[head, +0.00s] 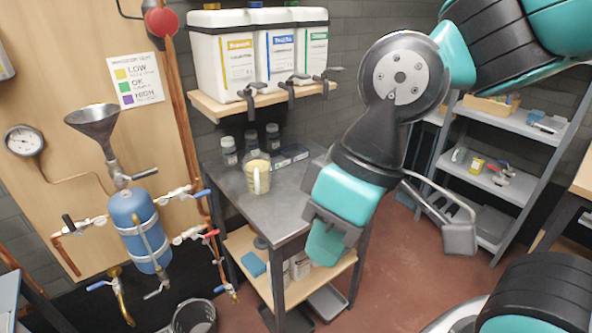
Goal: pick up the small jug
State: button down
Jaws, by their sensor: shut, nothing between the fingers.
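The small jug (257,180) stands upright on the grey metal tabletop (285,208), near its left side. It looks clear, with pale yellow inside and a handle facing me. My gripper (327,238) is to the right of the jug and lower in the picture, in front of the table's right edge. It points downward, is shut and empty, and is apart from the jug. My arm comes in from the upper right and covers part of the table's right side.
A shelf (263,101) with white canisters (225,60) hangs above. A blue tank (139,232) with pipes and valves is left of the table. Open floor (385,260) lies to the right.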

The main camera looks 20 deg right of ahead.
aim_at(257, 164)
jog(key=z, duration=0.05)
jog(key=i, duration=0.5)
jog(key=k, duration=0.5)
jog(key=u, duration=2.5)
jog(key=k, duration=1.55)
jog(key=z, duration=2)
jog(key=i, duration=1)
